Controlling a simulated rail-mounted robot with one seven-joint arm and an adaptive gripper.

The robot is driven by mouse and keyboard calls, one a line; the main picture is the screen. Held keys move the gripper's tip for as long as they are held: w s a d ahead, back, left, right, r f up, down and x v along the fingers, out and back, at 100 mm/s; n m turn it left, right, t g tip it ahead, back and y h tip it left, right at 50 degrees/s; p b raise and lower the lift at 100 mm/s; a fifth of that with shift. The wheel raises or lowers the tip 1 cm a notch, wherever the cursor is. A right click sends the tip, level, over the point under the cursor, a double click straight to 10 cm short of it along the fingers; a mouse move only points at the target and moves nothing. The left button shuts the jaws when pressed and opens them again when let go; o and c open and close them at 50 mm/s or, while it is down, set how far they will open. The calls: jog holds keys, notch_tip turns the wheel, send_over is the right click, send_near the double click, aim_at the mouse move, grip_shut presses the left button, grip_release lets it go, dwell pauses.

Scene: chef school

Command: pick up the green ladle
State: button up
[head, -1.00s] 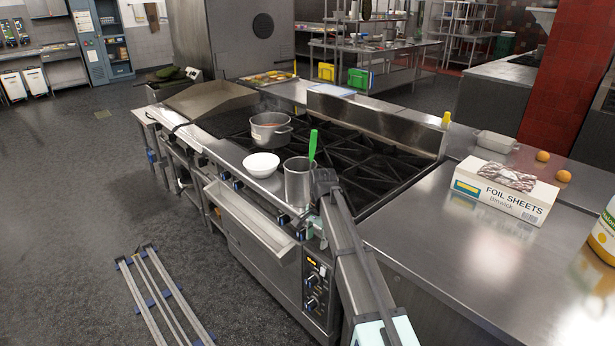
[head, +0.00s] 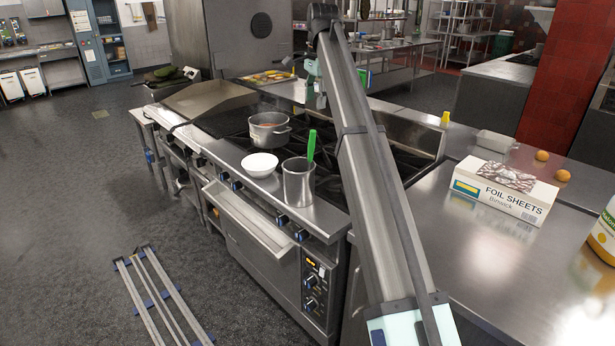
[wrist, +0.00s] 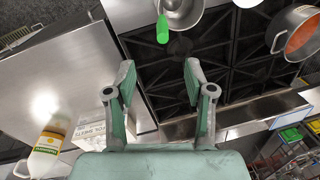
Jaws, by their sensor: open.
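The green ladle (head: 312,146) stands in a tall metal container (head: 298,187) at the front edge of the stove. Only its green handle sticks out; its lower end is hidden inside. In the wrist view the ladle's green tip (wrist: 162,30) shows beyond the fingertips, roughly centred between them, with the container (wrist: 184,14) cut by the top edge. My gripper (wrist: 160,78) is open and empty, pointing down above the stove, apart from the ladle. In the head view the gripper is small and partly hidden beside the raised arm.
A white bowl (head: 260,164) sits left of the container, and a pot (head: 269,130) with reddish contents stands behind it on the burners. A foil sheets box (head: 503,192) and a bottle (head: 604,232) stand on the right counter. The floor at left has metal rails (head: 160,292).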

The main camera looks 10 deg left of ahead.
aim_at(312, 132)
jog(key=f+p, duration=0.1)
jog(key=f, duration=0.2)
jog(key=f+p, duration=0.1)
jog(key=f, duration=0.3)
jog(key=w+a+f+p, duration=0.1)
jog(key=f, duration=0.3)
jog(key=shift+w+a+f+p, duration=0.1)
jog(key=shift+w+f+p, duration=0.1)
jog(key=shift+f+p, duration=0.5)
jog(key=shift+w+d+f+p, duration=0.1)
jog(key=shift+w+f+p, duration=0.15)
jog(key=shift+f, duration=0.9)
jog(key=shift+w+a+f+p, duration=0.1)
jog(key=shift+w+f+p, duration=0.1)
jog(key=shift+f+p, duration=0.5)
jog(key=shift+f, duration=0.15)
grip_shut()
